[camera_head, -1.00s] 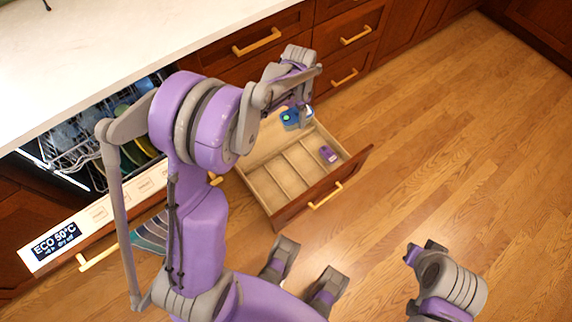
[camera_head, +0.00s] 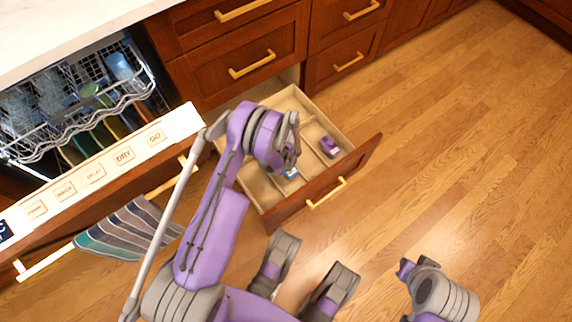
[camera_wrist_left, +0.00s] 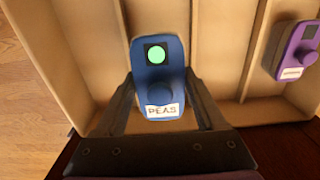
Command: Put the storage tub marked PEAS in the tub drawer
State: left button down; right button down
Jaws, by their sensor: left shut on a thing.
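The blue storage tub marked PEAS (camera_wrist_left: 163,92) has a green dot on its lid and a round knob. My left gripper (camera_wrist_left: 164,108) is shut on it, one finger on each side. In the head view the tub (camera_head: 291,174) shows as a small blue patch below my left gripper (camera_head: 289,166), mostly hidden by it. The tub is over or in the front part of the open tub drawer (camera_head: 361,159); I cannot tell whether it touches the bottom. My right gripper (camera_head: 405,269) is low at the right, apart from the drawer; its jaws are unclear.
A purple tub (camera_head: 328,146) sits in a right-hand compartment of the drawer and shows in the wrist view (camera_wrist_left: 297,46). Thin dividers split the drawer. The open dishwasher (camera_head: 75,100) holds dishes at the left, with a striped towel (camera_head: 128,229) below. The floor at right is clear.

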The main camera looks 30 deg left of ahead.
pick_arm(q)
jog(key=shift+f+b, duration=0.85)
jog(key=shift+f, duration=2.75)
jog(key=shift+f, duration=0.15)
grip_release()
